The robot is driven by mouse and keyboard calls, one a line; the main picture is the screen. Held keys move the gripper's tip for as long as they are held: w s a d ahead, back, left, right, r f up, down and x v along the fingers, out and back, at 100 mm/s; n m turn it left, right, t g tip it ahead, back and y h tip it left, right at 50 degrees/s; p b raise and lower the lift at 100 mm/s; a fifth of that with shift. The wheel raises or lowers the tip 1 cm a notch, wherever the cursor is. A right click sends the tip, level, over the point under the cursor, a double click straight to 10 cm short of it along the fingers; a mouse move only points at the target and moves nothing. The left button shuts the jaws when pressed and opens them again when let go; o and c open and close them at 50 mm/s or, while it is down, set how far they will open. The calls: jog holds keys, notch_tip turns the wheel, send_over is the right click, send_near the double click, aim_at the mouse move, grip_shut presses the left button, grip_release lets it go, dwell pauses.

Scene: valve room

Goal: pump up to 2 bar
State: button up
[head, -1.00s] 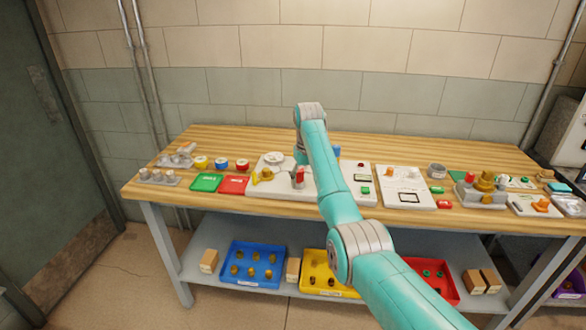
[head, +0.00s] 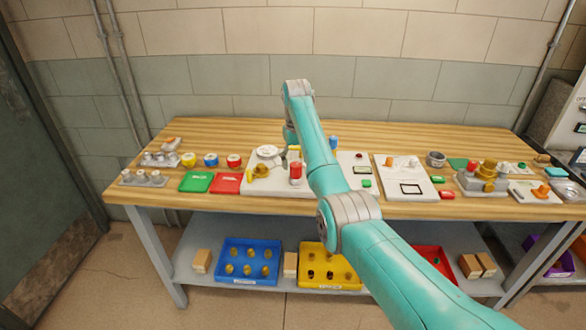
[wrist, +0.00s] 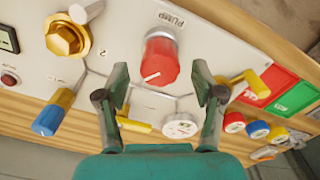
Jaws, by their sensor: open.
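The red pump knob (wrist: 160,62), on a grey base with PUMP printed beside it, stands on the white panel (wrist: 120,62). It also shows in the head view (head: 296,172). My gripper (wrist: 162,94) is open and empty, its two fingers apart in front of the knob, one to each side in the picture. I cannot tell the remaining distance. The round white gauge (wrist: 181,125) lies just beyond the fingers; its reading is too small to tell. A yellow lever (wrist: 246,86) is to the right; a blue-handled valve (wrist: 50,114) and a brass hex fitting (wrist: 67,38) are to the left.
A green plate (head: 196,182) and a red plate (head: 227,183) lie left of the panel. Another white panel (head: 405,190) stands to its right. Blue (head: 247,282) and yellow (head: 312,284) trays sit on the lower shelf. The back strip of the wooden bench is mostly clear.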

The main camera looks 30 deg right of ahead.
aim_at(296, 164)
jog(key=shift+f, duration=1.5)
jog(key=c, duration=1.1)
jog(key=shift+m, duration=2.3)
jog(key=shift+c, duration=0.2)
jog(key=o, duration=1.1)
jog(key=shift+o, duration=0.2)
